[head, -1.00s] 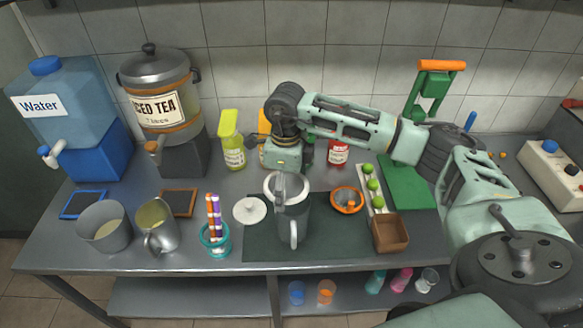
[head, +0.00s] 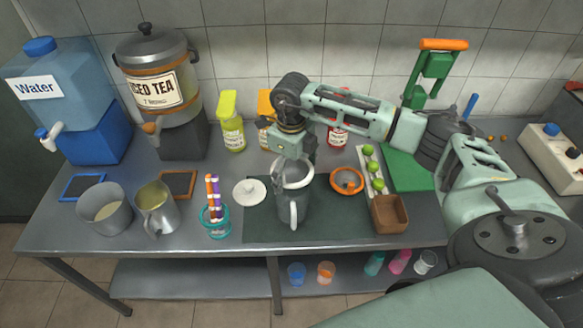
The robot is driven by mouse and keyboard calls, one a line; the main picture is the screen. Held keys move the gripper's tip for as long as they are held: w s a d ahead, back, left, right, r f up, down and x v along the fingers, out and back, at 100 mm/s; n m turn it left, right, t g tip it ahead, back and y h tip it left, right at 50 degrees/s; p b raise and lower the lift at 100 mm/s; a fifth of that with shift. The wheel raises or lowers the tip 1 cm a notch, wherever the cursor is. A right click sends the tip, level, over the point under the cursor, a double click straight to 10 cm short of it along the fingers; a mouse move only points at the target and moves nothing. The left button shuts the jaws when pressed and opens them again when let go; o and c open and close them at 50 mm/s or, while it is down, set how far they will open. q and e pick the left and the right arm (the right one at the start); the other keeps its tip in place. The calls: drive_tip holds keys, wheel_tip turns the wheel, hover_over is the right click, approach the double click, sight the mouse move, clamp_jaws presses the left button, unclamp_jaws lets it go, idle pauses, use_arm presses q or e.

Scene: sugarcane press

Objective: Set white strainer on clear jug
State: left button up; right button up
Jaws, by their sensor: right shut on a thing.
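The clear jug (head: 293,208) stands upright on the dark mat, with its pale handle toward me. The white strainer (head: 306,178) shows as a pale ring at the jug's mouth, below my right gripper. My right gripper (head: 292,160) points down over the jug and is shut on the strainer's near-left side. The fingers hide part of the ring, and I cannot tell whether it rests on the rim or hovers just above it. My left gripper is out of view.
A white lid (head: 250,191) lies left of the jug, and an orange-rimmed strainer (head: 347,181) lies to the right. A teal holder with colourful straws (head: 215,218), metal pitchers (head: 156,208) and a brown box (head: 389,214) stand nearby. Bottles (head: 232,122) line the back.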

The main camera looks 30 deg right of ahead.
drive_tip(key=shift+f+b, duration=1.65)
drive_tip(key=shift+f, duration=0.55)
drive_tip(key=shift+f, duration=0.1)
drive_tip(key=o, duration=1)
drive_tip(key=shift+r+p, duration=1.85)
drive_tip(key=shift+r, duration=1.7)
